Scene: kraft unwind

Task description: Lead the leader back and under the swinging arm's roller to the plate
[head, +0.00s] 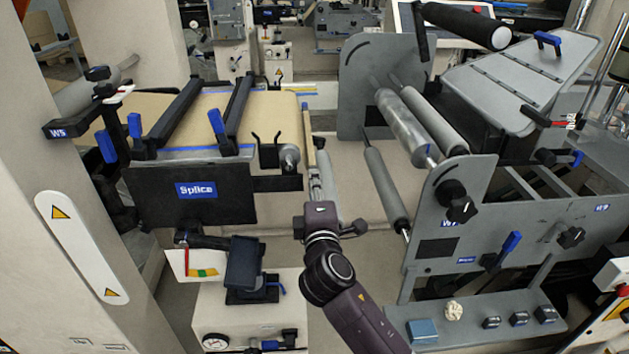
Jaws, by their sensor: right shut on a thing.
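The kraft leader (272,108) lies as a tan sheet over the splice table (160,205). A narrow tan strip (308,128) stands at its right edge. My right gripper (314,165) is shut on the leader at the lower end of this strip; the fingertips are small and partly hidden. Grey rollers (385,185) and a shiny roller (408,122) are to its right, apart from it. A black roller (458,22) is higher at the right; I cannot tell which belongs to the swinging arm. A tilted grey plate (520,80) is at the upper right. My left gripper is out of view.
Two black bars (238,115) cross the splice table. A grey side frame (440,235) with knobs bounds the rollers on the right. A ledge (470,325) with small items is at lower right. A gap lies between splice table and rollers.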

